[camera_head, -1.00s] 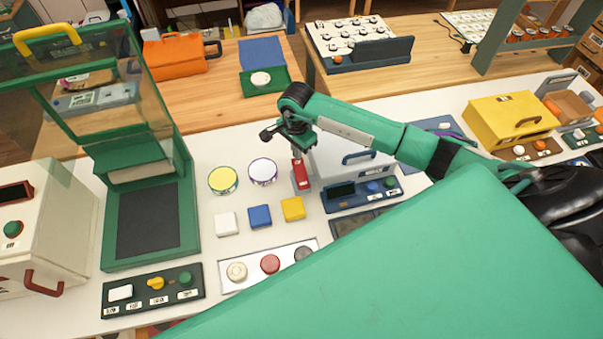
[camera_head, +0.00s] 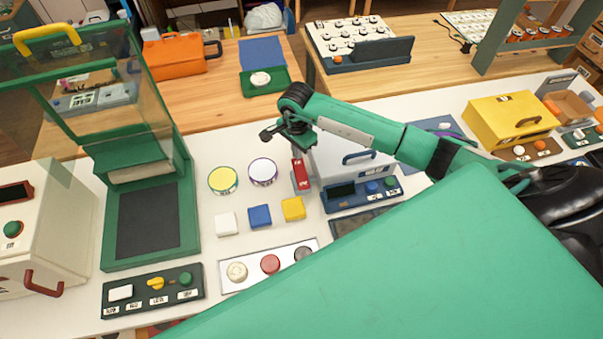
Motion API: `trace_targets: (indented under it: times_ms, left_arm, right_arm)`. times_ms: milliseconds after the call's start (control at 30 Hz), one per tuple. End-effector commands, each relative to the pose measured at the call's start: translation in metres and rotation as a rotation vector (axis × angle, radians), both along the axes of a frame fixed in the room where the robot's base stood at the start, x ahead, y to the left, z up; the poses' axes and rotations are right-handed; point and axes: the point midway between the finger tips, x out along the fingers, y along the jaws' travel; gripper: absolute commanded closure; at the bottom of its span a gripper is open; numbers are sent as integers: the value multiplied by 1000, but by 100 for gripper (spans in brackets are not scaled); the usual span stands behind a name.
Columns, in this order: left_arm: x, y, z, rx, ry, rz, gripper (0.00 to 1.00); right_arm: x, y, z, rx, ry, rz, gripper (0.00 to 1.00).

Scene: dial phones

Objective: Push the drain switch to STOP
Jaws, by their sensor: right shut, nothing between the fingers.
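My right gripper (camera_head: 297,148) points down over the white worktop, and its jaws are shut and empty. Just below its fingers is a small red piece (camera_head: 301,175) with a pale mark; I cannot tell whether they touch. I cannot tell which control is the drain switch, as the labels are too small to read. A dark panel (camera_head: 194,297) at the front left has a white button, a yellow knob and a green knob. A blue panel (camera_head: 341,207) with blue and green knobs lies right of the gripper. My left gripper is not in view.
Yellow and white round tins (camera_head: 223,181) and white, blue and yellow blocks (camera_head: 260,215) lie left of the gripper. A green-framed clear-sided machine (camera_head: 185,205) stands further left. A white strip (camera_head: 228,288) with round buttons is in front. A large green surface hides the lower right.

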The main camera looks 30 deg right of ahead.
Motion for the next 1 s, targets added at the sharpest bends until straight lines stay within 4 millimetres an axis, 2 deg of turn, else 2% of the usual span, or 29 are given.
trace_targets:
  times_ms: [1000]
  left_arm:
    - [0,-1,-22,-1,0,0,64]
  right_arm:
    - [-1,0,-23,-1,2,0,100]
